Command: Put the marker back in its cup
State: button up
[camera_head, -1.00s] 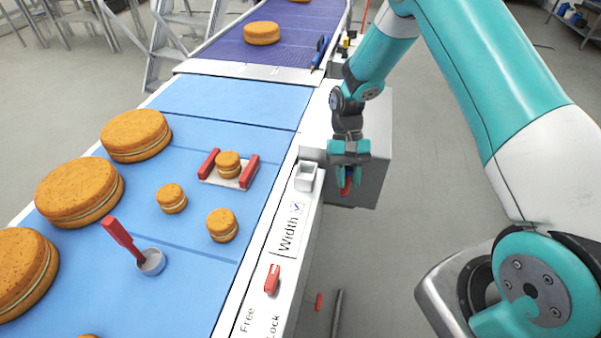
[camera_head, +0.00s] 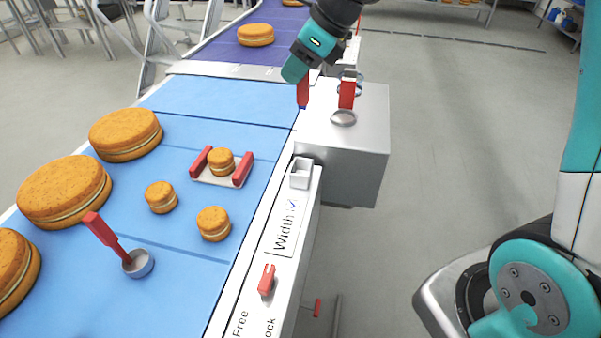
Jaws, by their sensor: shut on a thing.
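The teal gripper body covers the marker's upper part. A small white square cup (camera_head: 301,174) stands on the white side rail, above the "Width" label. Its opening faces up and looks empty. The marker is behind the cup in the picture and apart from it.
A red-handled tool (camera_head: 346,100) with a round metal foot stands on the housing (camera_head: 365,120), right of the marker. A red lever (camera_head: 267,280) sits on the rail.

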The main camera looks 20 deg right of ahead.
notch_tip(320, 180, down, 19)
jog(key=shift+f+p, duration=0.2)
jog(key=shift+p, duration=0.3)
jog(key=shift+f, duration=0.1)
jog(key=o, duration=0.9)
jog(key=shift+o, duration=0.2)
jog(key=v, duration=1.1)
jog(key=s+a+r+n+g, duration=0.2)
jog(key=s+a+r+n, duration=0.2)
jog(key=s+n, duration=0.8)
jog(key=s+a+r+n+g+h, duration=0.1)
jog(key=s+a+r+n, duration=0.4)
jog(key=s+n, duration=0.7)
jog(key=r+n+b, duration=0.1)
jog(key=n, duration=0.6)
jog(key=shift+n+g, duration=0.4)
